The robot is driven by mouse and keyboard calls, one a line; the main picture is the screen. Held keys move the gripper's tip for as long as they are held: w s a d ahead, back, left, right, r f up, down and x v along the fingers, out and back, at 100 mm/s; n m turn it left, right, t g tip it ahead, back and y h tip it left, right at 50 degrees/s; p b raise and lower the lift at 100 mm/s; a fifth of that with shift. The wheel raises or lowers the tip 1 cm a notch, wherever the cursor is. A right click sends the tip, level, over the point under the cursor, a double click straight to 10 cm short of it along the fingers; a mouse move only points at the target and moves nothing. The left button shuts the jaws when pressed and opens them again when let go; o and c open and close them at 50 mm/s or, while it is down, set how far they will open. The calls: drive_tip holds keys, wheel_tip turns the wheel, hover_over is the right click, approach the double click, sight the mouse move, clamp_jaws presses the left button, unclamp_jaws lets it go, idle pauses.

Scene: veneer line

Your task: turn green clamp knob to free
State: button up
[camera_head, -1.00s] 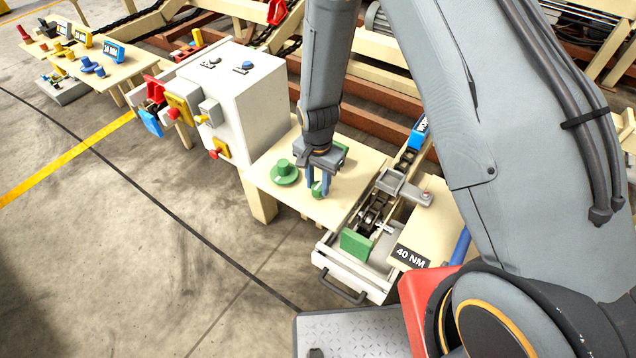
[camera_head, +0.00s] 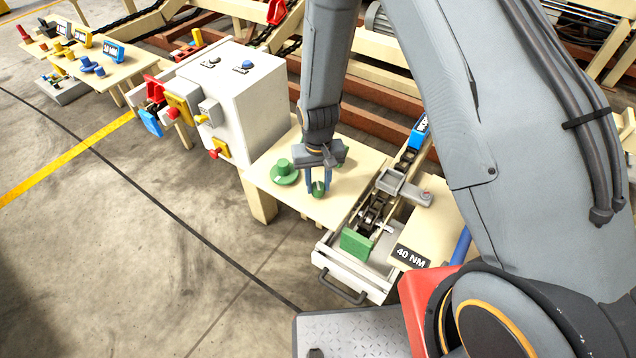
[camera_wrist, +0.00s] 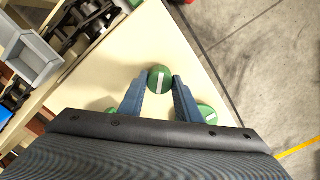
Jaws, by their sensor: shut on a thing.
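A small round green knob (camera_wrist: 159,79) with a white stripe sits between my blue fingers in the wrist view. The stripe runs almost straight up and down in that view. My gripper (camera_wrist: 160,85) is shut on this knob, with one finger on each side. In the head view, my gripper (camera_head: 318,184) points down over the cream table, and the knob (camera_head: 318,189) shows partly between its fingers. Any markings beside the knob cannot be made out.
A larger green stepped knob (camera_head: 284,174) stands close left of my gripper on the cream table (camera_head: 325,212). A white control box (camera_head: 235,100) rises behind and left. A rail mechanism with a green block (camera_head: 356,243) and a "40 NM" sign (camera_head: 411,257) lies to the right.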

sight(318, 185)
drive_tip(key=n, duration=0.4)
drive_tip(key=shift+n, duration=0.3)
drive_tip(key=n, duration=0.4)
drive_tip(key=shift+n, duration=0.3)
drive_tip(key=o, duration=1.1)
drive_tip(key=shift+c, duration=0.2)
drive_tip(key=shift+r, duration=0.1)
drive_tip(key=shift+a+r+b, duration=0.1)
drive_tip(key=shift+r+b, duration=0.65)
drive_tip(key=shift+r, duration=3.1)
